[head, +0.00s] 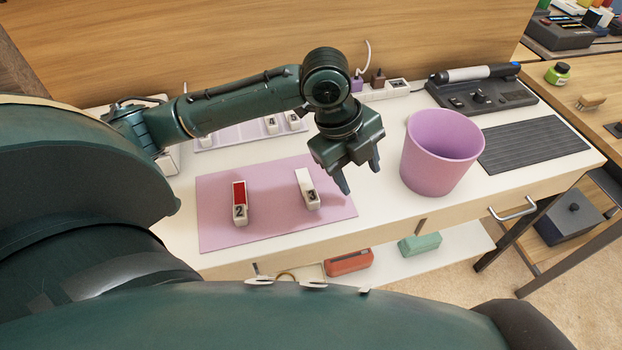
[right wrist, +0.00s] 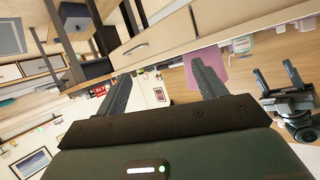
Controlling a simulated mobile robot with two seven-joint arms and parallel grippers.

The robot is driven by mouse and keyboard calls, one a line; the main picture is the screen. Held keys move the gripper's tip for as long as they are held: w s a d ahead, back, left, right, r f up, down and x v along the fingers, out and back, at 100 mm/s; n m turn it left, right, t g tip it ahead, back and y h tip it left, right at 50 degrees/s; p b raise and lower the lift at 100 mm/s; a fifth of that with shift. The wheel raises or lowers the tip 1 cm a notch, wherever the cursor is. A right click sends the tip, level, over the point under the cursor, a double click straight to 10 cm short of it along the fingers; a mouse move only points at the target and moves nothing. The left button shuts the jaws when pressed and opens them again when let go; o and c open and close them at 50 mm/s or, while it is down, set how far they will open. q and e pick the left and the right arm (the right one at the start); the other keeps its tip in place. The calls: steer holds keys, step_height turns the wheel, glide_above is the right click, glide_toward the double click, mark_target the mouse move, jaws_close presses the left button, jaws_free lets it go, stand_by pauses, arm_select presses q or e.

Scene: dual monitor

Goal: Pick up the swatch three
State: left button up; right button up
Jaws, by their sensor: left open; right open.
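Swatch three (head: 307,188) is a small white-topped block with a "3" on its front face. It lies on the right half of a pink mat (head: 275,222). My left gripper (head: 358,178) is open and empty, pointing down just right of swatch three and above the mat's right edge, apart from the swatch. It also shows at the right of the right wrist view (right wrist: 275,82). My right gripper (right wrist: 158,72) is open with nothing between its fingers. It is out of the head view. Swatch three cannot be made out in the right wrist view.
Swatch two (head: 239,201), red-topped, lies left on the mat. Behind is a lavender tray (head: 228,138) with more numbered swatches. A pink bin (head: 436,160) stands close right of my left gripper. A dark ribbed pad (head: 530,147) and a dark device (head: 480,95) lie beyond.

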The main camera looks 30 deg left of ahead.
arm_select(q)
steer(key=s+a+r+m+g+y+b, duration=0.2)
steer(key=s+a+r+m+y, duration=0.15)
steer(key=a, duration=0.55)
steer(key=f, duration=0.2)
steer(key=f+b, duration=0.1)
steer(key=f, duration=0.1)
steer(key=f+b, duration=0.1)
steer(key=f, duration=0.2)
steer(key=shift+w+d, duration=0.2)
steer(key=shift+w, duration=0.2)
steer(key=f+b, duration=0.1)
steer(key=f, duration=0.1)
steer(key=f+b, duration=0.1)
steer(key=f, duration=0.1)
steer(key=shift+w+d+f, duration=0.1)
steer(key=shift+d+f, duration=0.05)
steer(key=shift+d, duration=0.05)
steer(key=shift+f, duration=0.3)
steer(key=c, duration=1.1)
arm_select(e)
steer(key=shift+s+d+f+n+t, duration=0.1)
steer(key=shift+s+f+n+t, duration=0.05)
steer(key=shift+f+t, duration=0.2)
steer(key=shift+s+d+f+n+t, duration=0.15)
steer(key=shift+f+t, duration=0.1)
steer(key=shift+f, duration=0.15)
